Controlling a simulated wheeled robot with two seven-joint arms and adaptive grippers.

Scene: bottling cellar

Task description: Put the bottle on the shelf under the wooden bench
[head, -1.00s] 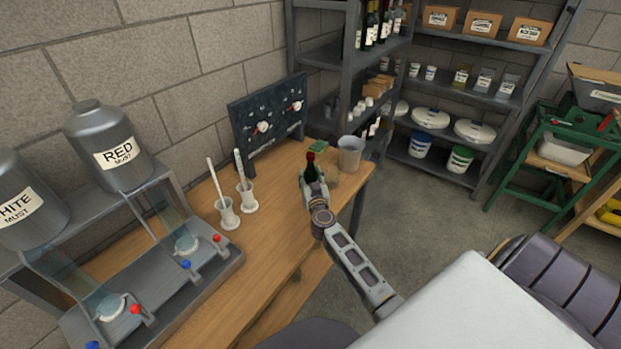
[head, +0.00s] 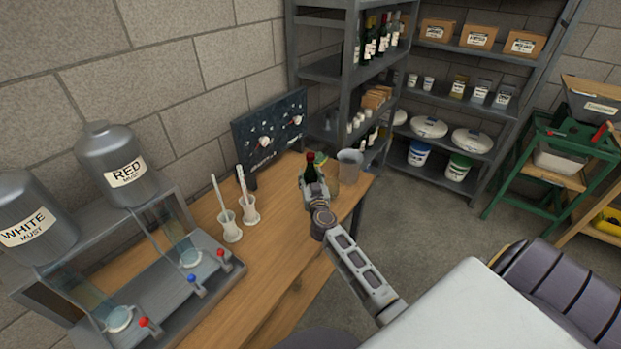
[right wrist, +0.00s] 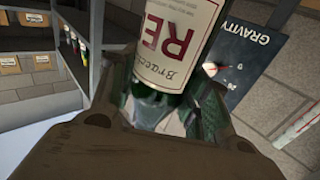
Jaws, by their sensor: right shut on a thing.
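The bottle (head: 311,168) is dark with a red top and stands upright in my right gripper (head: 313,184), over the far end of the wooden bench (head: 266,262). In the right wrist view the bottle (right wrist: 178,45) shows a white label with large red letters, and the gripper's fingers (right wrist: 165,108) are closed around it. I cannot tell whether its base touches the bench top. The shelf under the bench is hidden by the top in the head view. My left gripper is not in view.
The must dispenser rack (head: 160,290) fills the near left. A metal shelf unit (head: 345,70) rises behind; floor (head: 440,235) to the right is clear.

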